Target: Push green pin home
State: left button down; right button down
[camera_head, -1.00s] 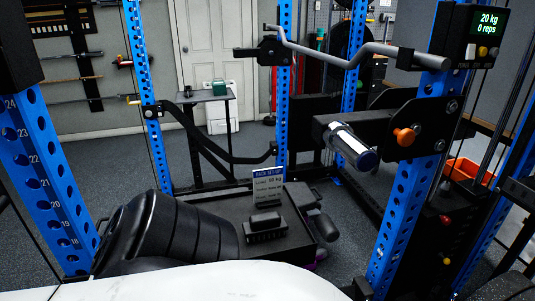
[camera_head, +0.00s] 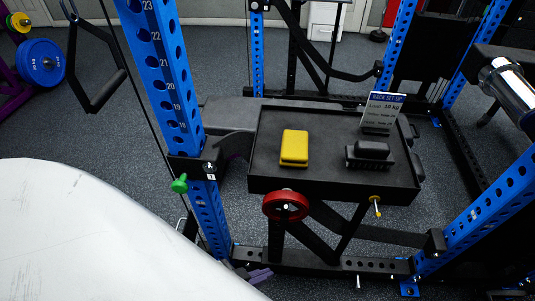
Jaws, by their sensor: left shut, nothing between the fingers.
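The green pin (camera_head: 180,184) shows as a green knob on the left side of the blue upright (camera_head: 166,80), just below a black bracket (camera_head: 190,167). The knob stands out to the left; how deep its shank sits is hidden. My left gripper (camera_head: 260,275) shows only as a small dark and purple tip past the edge of my white body part, low in the picture. It is shut and empty, below and right of the pin, apart from it. My right gripper is not in view.
A black tray (camera_head: 330,183) holds a yellow block (camera_head: 294,147), a black block (camera_head: 370,157) and a rack set-up sign (camera_head: 382,112). A red ring knob (camera_head: 286,205) and a yellow pin (camera_head: 376,206) sit below its front edge. A black handle (camera_head: 98,75) hangs left of the upright.

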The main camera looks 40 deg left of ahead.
aim_at(179, 186)
jog(key=u, duration=1.8)
jog(key=k, duration=0.4)
jog(key=z, duration=0.35)
jog(key=i, duration=0.35)
jog(key=u, duration=0.45)
